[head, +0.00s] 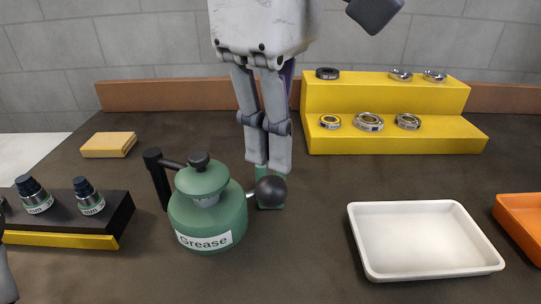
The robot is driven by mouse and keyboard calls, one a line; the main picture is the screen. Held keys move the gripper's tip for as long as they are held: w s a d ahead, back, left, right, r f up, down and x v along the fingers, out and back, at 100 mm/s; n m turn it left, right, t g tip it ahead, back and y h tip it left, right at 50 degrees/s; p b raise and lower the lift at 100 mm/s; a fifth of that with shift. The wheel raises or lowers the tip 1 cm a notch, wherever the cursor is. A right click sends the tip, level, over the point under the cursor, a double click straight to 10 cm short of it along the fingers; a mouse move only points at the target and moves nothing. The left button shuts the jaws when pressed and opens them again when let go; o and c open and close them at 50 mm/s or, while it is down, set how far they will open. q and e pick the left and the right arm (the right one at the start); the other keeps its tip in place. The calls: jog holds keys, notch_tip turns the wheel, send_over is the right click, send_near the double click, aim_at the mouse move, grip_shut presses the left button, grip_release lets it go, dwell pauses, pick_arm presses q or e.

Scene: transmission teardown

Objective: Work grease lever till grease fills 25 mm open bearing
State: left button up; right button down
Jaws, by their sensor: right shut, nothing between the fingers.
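A green grease pot (206,213) labelled "Grease" stands upright on the bench, with a black knob on its lid and a black handle at its left. A metal rod with a dark ball (270,189) sticks out at its right; it looks like the lever. My right gripper (267,166) is shut and empty, pointing down just above and behind the ball; contact cannot be told. A green part (273,206) behind the ball is mostly hidden. Several bearings, including a silver one (368,121), lie on the yellow stand; their sizes are unreadable. A grey sliver at the lower left edge may be my left gripper.
The yellow stepped stand (397,141) is at the back right. A white tray (486,262) and an orange bin (522,226) are at the right. A black rack (112,223) with dark-topped tools is at the left, a yellow cloth or sponge (109,145) behind it. The bench between pot and tray is clear.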

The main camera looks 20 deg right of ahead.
aim_at(271, 187)
jog(key=shift+f, duration=4.3)
notch_tip(271, 187, up, 9)
jog(key=shift+f, duration=0.15)
jog(key=shift+f, duration=4.45)
notch_tip(271, 187, up, 9)
jog(key=shift+f, duration=0.1)
